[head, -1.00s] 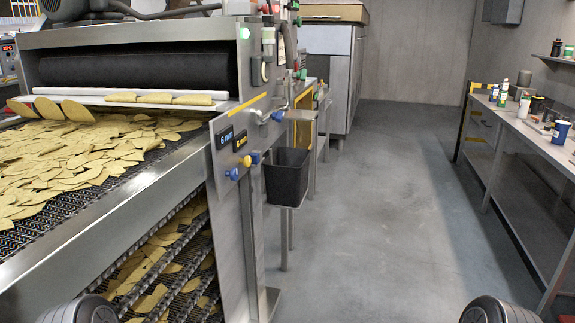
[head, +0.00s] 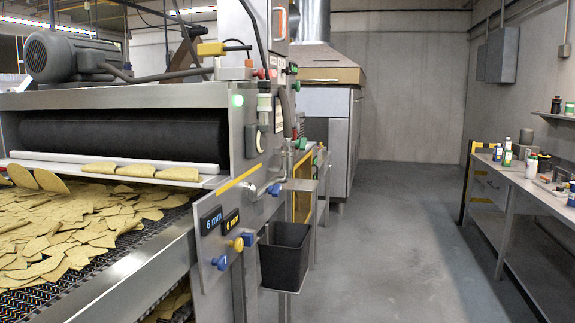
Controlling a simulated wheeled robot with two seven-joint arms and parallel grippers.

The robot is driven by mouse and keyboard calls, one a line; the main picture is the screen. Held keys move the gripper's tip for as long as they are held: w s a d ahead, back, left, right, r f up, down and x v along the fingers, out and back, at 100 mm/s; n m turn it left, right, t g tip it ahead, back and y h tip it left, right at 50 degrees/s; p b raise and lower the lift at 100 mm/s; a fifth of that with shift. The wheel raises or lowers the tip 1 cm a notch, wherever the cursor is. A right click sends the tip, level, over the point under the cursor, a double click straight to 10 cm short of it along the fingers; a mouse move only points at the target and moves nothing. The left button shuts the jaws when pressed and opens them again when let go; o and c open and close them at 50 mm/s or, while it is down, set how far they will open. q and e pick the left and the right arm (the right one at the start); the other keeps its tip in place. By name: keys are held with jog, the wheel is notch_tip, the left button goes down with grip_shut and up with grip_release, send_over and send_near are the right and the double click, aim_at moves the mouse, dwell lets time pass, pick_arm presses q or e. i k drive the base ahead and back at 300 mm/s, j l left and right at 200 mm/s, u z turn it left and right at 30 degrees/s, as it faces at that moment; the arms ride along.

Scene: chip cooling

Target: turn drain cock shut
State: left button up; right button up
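A bent metal pipe with a blue handle (head: 274,189) sticks out of the side panel of the chip machine (head: 130,140), above a black bin (head: 285,255). It looks like the drain cock, but I cannot tell from here whether it is open or shut. Neither of my grippers is in view.
Chips (head: 60,240) cover the mesh belt at left. A grey floor aisle (head: 400,240) lies clear between the machine and a metal side table (head: 525,183) with several bottles at right. A hooded metal cabinet (head: 330,130) stands farther back.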

aim_at(274, 192)
jog(key=k+l, duration=0.1)
jog(key=k, duration=0.35)
jog(key=i+l+z, duration=0.65)
jog(key=i+z, duration=0.55)
jog(key=i, duration=0.15)
jog(key=i+l+u, duration=0.1)
jog(key=i, duration=0.35)
jog(key=i+l+u, duration=0.1)
jog(key=i, duration=0.3)
jog(key=i+l+u, duration=0.1)
jog(key=i, duration=0.35)
jog(key=i+l+u, duration=0.15)
jog(key=i+u, duration=0.2)
jog(key=u, duration=0.15)
jog(key=i+l+u, duration=0.25)
jog(key=u, duration=0.2)
jog(key=i+l+u, duration=0.25)
jog(key=l+u, duration=0.25)
jog(key=i+l+u, duration=0.15)
jog(key=l+u, duration=0.3)
jog(key=i+l+u, duration=0.1)
jog(key=l+u, duration=0.15)
jog(key=l, duration=0.2)
